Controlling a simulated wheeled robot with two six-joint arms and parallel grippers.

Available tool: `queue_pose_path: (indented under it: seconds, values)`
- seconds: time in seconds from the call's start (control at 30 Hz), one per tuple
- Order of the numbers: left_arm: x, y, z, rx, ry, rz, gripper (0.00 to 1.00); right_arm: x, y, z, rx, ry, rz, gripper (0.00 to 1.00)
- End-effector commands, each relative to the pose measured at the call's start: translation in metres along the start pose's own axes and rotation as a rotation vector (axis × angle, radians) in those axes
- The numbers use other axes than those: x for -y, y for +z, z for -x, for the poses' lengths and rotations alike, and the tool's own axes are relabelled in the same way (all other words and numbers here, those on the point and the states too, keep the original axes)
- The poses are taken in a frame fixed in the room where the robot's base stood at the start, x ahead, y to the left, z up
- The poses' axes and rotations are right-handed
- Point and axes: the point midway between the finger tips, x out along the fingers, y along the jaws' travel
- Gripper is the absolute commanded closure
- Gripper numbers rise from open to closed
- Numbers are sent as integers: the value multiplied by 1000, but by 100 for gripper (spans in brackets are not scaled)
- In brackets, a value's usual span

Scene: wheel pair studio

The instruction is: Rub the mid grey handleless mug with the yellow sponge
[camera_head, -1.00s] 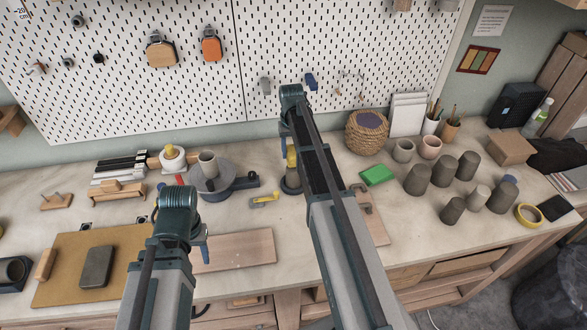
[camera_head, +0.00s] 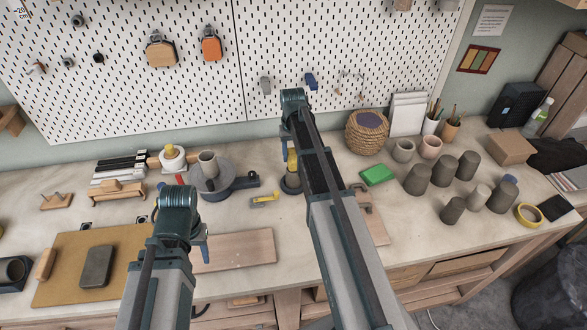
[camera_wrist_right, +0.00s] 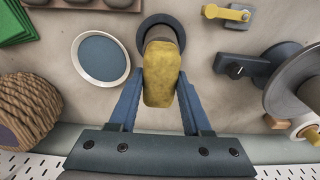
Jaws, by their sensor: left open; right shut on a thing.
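A grey handleless mug (camera_head: 208,163) stands upright on the potter's wheel (camera_head: 211,184). Several darker grey cups (camera_head: 417,179) stand at the right. In the head view the sponge (camera_head: 292,160) shows just left of my right arm, which hides most of that gripper.
A white-rimmed bowl (camera_wrist_right: 101,57) with a blue-grey inside is beside the dish. A yellow tool (camera_head: 264,201) lies right of the wheel. A green block (camera_head: 378,175) and woven basket (camera_head: 367,134) are right of my right arm. A wooden board (camera_head: 235,250) lies in front.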

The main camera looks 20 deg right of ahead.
Motion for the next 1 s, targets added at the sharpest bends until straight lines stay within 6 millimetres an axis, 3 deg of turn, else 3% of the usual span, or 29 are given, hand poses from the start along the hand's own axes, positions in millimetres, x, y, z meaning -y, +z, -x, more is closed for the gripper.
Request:
queue_pose_path:
  seconds: [0.03, 0.27, 1.0]
  values:
    - [0, 0, -1, 0, 0, 0, 50, 0, 12, -1, 0, 0, 0, 100]
    - [0, 0, -3, 0, 0, 0, 50, 0, 34, -2, -17, 0, 0, 100]
    - [0, 0, -2, 0, 0, 0, 50, 0, 29, -1, -27, 1, 0, 100]
